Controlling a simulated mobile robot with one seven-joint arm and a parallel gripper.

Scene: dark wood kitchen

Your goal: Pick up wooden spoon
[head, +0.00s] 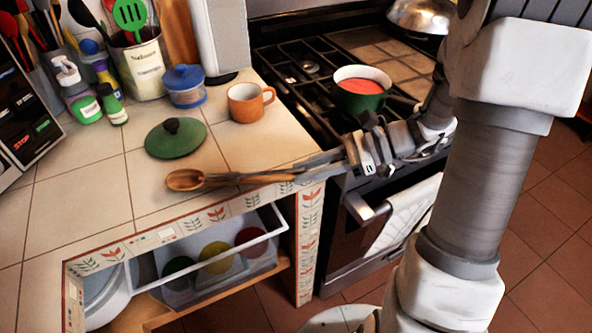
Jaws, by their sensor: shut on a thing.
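The wooden spoon (185,180) lies at the front edge of the tiled counter, its bowl to the left and its handle running right. My gripper (301,166) reaches in from the right over the counter corner, and its fingers are shut on the spoon's handle. The fingers partly cover the handle's right end. The spoon is at or very close to counter height; I cannot tell if it is clear of the tiles.
A green lid (175,139) lies behind the spoon. An orange mug (249,102), a blue jar (184,88) and a utensil crock (138,66) stand farther back. A green pot (361,97) is on the stove at right. An open shelf with bowls (215,257) lies below the counter edge.

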